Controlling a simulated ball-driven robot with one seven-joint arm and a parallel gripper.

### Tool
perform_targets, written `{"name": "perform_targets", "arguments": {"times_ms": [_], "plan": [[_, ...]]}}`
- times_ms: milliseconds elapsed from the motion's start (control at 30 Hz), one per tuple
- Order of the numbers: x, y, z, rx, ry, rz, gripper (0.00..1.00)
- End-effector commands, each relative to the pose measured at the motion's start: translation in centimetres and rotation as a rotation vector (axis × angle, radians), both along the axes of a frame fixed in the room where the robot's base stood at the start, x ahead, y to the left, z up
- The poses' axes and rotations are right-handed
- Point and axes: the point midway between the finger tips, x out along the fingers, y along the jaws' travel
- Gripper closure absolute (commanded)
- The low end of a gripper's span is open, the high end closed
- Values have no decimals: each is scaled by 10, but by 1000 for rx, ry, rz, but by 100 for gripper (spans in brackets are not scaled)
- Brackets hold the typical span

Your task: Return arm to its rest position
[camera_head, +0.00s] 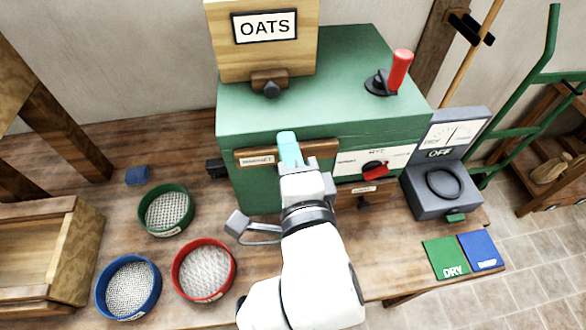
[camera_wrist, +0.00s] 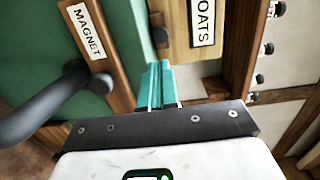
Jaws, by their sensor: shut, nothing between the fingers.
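My arm (camera_head: 305,265) reaches up from the bottom of the head view toward the green machine (camera_head: 325,85). My gripper (camera_head: 288,148) has teal fingers, which are closed together with nothing between them. They overlap the wooden strip labelled MAGNET (camera_head: 257,160) on the machine's front in the head view. In the wrist view my gripper (camera_wrist: 158,85) points between the MAGNET strip (camera_wrist: 92,45) at the left and the OATS panel (camera_wrist: 195,25) at the right. Whether the fingers touch the machine cannot be told.
A wooden OATS hopper (camera_head: 262,55) stands on the machine. A dark rounded handle (camera_wrist: 45,105) is close left of my fingers. Red (camera_head: 203,270), green (camera_head: 166,210) and blue (camera_head: 128,287) sieves lie left on the bench. A grey meter (camera_head: 445,170) stands right.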

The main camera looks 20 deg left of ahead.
Motion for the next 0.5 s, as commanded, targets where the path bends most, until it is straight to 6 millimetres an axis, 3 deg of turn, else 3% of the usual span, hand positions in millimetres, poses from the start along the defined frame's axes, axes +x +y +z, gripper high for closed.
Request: {"name": "perform_targets", "arguments": {"times_ms": [200,500], "plan": [[-23,-18,-2,0,0,0,100],[-28,-21,0,1,1,0,100]]}}
